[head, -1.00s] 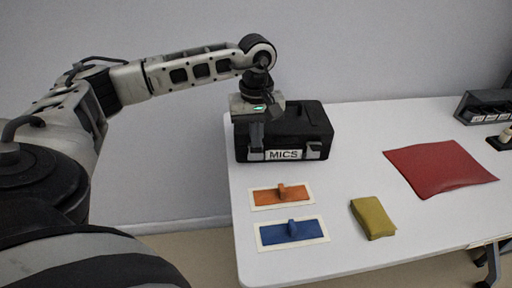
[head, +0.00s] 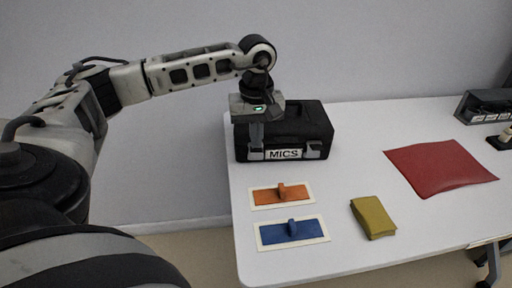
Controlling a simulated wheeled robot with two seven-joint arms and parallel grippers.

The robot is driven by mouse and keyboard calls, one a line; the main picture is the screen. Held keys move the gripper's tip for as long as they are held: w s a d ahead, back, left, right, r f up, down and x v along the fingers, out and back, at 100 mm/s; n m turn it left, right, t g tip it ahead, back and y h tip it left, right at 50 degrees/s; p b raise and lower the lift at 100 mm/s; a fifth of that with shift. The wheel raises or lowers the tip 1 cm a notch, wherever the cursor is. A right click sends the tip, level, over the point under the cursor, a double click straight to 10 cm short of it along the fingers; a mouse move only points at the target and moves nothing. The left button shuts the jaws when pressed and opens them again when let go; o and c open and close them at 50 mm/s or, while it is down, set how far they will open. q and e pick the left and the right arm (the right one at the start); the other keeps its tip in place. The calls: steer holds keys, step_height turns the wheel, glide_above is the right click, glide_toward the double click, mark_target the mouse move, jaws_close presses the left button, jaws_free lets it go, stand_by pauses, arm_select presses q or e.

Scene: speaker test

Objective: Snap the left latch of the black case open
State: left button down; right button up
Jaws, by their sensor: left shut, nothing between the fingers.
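The black case (head: 306,121) with a white "MICS" label stands closed at the far left corner of the white table. Its right latch (head: 312,151) shows as a grey piece on the front face. The left latch lies behind or right at my left gripper's fingers, so I cannot tell its state. My left gripper (head: 256,146) points down at the left part of the case's front, fingers shut with nothing between them. I cannot tell whether the fingertips touch the latch.
In front of the case lie an orange block with a handle (head: 281,194) and a blue one (head: 292,230) on white plates. A mustard pouch (head: 373,217) and a red mat (head: 441,168) lie to the right. A dark rack (head: 484,106) stands far right.

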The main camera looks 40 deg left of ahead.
arm_select(q)
steer(key=shift+f+b, duration=0.5)
steer(key=shift+f, duration=0.25)
stand_by(0.4)
step_height(320, 180, up, 7)
steer(key=s+d+p, duration=0.1)
steer(key=p, duration=0.4)
steer(key=shift+s+d, duration=0.2)
steer(key=shift+s, duration=0.1)
stand_by(0.5)
